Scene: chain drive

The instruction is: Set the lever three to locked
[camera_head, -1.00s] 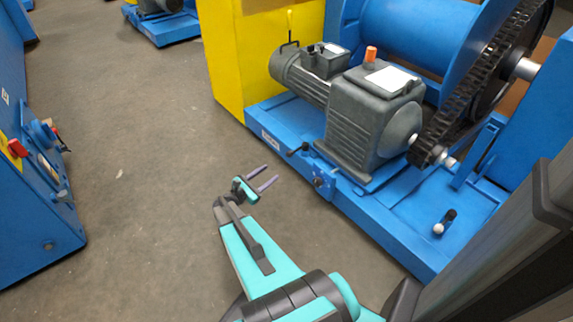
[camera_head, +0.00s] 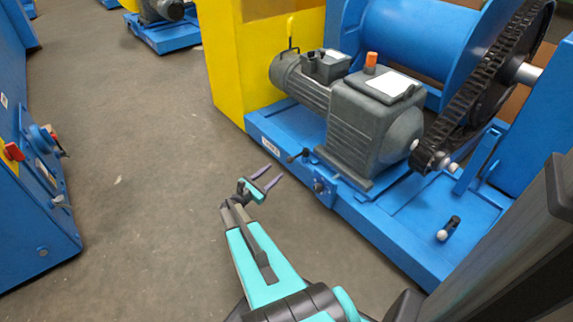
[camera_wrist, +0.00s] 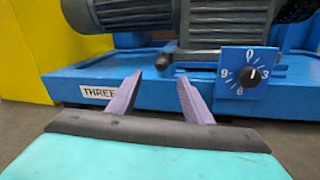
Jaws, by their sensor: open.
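A lever with a black knob (camera_wrist: 163,62) and a grey rod lies roughly level in the wrist view, its knob to the left, just right of and above a plate marked THREE (camera_wrist: 98,92). The knob also shows in the head view (camera_head: 306,153) at the front of the blue base. A blue dial plate (camera_wrist: 246,73) with a black pointer knob stands right of the lever. My gripper (camera_head: 273,173) is open and empty, in front of the base and apart from the lever. In the wrist view, its fingers (camera_wrist: 159,80) straddle the knob's line of sight. No locked marking is readable.
A grey motor and gearbox (camera_head: 372,130) sit on the blue base (camera_head: 375,233). A yellow cabinet (camera_head: 228,65) stands at the back. Another small lever (camera_head: 449,228) is at the right. A blue machine (camera_head: 30,200) stands at the left, with bare floor (camera_head: 140,180) between.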

